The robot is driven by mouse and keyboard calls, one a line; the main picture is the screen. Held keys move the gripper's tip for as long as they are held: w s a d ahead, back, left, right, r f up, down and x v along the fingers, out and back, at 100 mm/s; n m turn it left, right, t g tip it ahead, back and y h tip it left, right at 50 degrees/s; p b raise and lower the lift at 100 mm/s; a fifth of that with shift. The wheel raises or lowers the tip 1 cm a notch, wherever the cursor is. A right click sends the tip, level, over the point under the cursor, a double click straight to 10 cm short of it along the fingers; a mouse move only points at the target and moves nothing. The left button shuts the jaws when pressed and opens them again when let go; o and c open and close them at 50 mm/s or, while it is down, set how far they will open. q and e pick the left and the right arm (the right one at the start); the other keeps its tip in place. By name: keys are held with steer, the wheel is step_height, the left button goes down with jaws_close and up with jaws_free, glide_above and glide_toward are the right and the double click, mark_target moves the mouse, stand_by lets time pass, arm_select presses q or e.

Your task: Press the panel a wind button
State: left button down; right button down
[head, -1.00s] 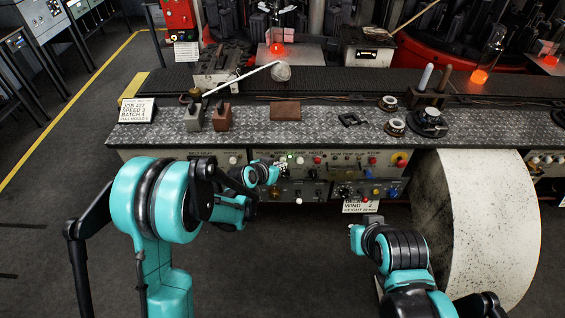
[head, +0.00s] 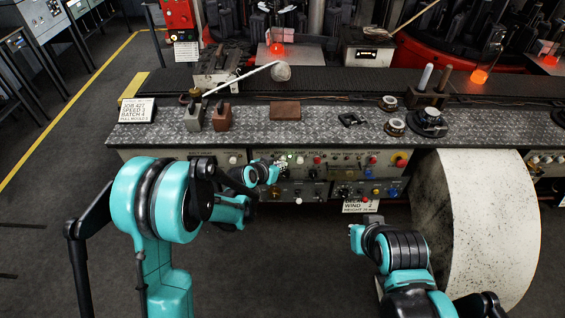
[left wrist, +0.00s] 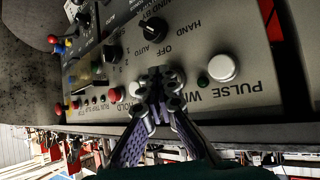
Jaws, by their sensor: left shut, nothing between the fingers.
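The grey control panel (head: 345,160) is on the front of the bench, with a row of buttons and lettering. My left gripper (head: 277,165) is at the panel's left part, and its fingers are shut and empty. In the left wrist view the panel is upside down, with the lettering "PULSE WI..." readable. A white button (left wrist: 222,68) sits by the word PULSE. The closed fingertips (left wrist: 160,82) cover the spot by the start of WIND, so the button there is hidden. Contact cannot be told. Another white button (left wrist: 137,89) shows just left of the fingertips.
A black selector knob (left wrist: 153,29) marked OFF, AUTO and HAND is close to the fingers. A red button (left wrist: 116,94) lies farther left. My right arm is in front of a large pale drum (head: 480,215). Blocks and round parts stand on the bench top (head: 340,120).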

arm_select(q)
steer(key=shift+w, duration=0.1)
stand_by(0.3)
steer(key=shift+w+a+r, duration=0.1)
steer(key=shift+w, duration=0.25)
steer(key=shift+s+b, duration=0.25)
steer(key=shift+b, duration=0.05)
stand_by(0.4)
steer(key=s, duration=0.6)
stand_by(0.5)
